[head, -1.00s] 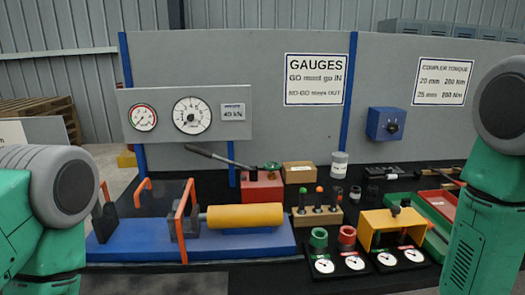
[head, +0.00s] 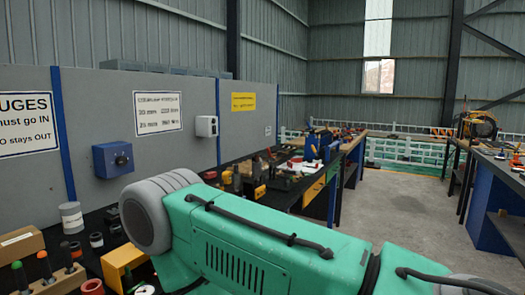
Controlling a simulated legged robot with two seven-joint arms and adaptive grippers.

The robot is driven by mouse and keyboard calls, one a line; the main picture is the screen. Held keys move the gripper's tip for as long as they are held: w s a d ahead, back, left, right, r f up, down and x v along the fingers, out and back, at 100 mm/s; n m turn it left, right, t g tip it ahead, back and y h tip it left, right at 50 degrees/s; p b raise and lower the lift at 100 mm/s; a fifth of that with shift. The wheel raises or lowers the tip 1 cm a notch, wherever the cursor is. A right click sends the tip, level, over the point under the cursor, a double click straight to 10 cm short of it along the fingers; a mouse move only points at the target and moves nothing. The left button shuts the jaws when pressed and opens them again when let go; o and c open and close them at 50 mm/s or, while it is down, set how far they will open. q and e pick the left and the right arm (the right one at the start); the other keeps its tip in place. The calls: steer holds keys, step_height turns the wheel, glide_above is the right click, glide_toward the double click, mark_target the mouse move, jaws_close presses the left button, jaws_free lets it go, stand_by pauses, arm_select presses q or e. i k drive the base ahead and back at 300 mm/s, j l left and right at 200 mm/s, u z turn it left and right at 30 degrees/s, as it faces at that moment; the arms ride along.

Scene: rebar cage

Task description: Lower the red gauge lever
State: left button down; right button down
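No red gauge lever can be made out in the head view. A red ring-shaped piece (head: 92,287) shows at the bottom left, cut off by the lower edge, and I cannot tell whether it has a lever. Beside it, a wooden block (head: 62,281) holds handled pins, one green-topped and one orange-topped. My green right arm crosses the lower middle of the view. Neither gripper is in view.
A grey tin (head: 71,217) and a cardboard box (head: 18,245) stand on the black bench. More benches with tools (head: 318,150) run along the back. Grey floor (head: 405,215) is open at right.

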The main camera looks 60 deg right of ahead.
mark_target(271, 162)
steer(key=l, duration=1.25)
steer(key=i+l, duration=0.1)
steer(key=l, duration=1.1)
